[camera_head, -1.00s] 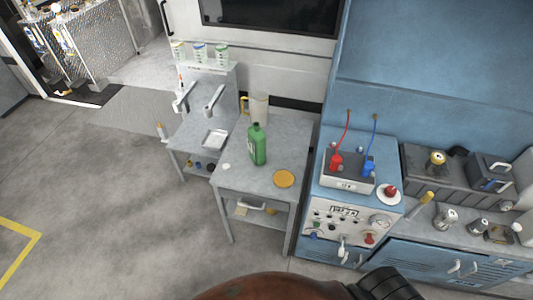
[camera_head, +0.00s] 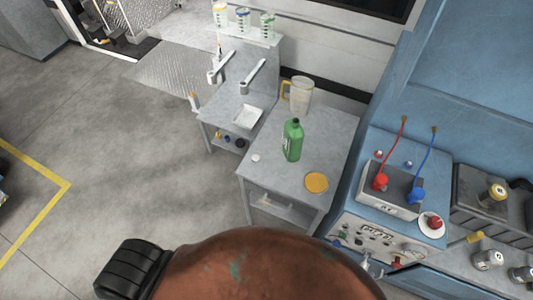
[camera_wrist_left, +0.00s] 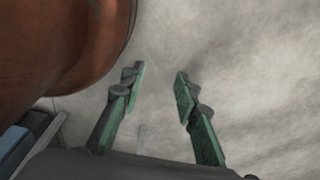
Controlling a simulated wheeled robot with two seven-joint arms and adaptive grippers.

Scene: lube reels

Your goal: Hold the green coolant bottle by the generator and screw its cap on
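The green coolant bottle (camera_head: 292,141) stands upright on the grey metal table (camera_head: 267,183) in the head view. Its top looks dark; I cannot tell whether that is an open neck. A small white round piece (camera_head: 256,158), possibly the cap, lies on the table left of the bottle. The generator is likely the blue unit (camera_head: 376,229) with gauges, right of the table. In the left wrist view my left gripper (camera_wrist_left: 160,84) is open and empty, with floor behind it. My right gripper is not in view.
A yellow round lid (camera_head: 316,182) lies right of the bottle and a clear jug (camera_head: 301,95) stands behind it. A white tray (camera_head: 247,117) is on the adjoining table. A rusty brown rounded body (camera_head: 262,270) fills the bottom foreground. Open floor lies to the left.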

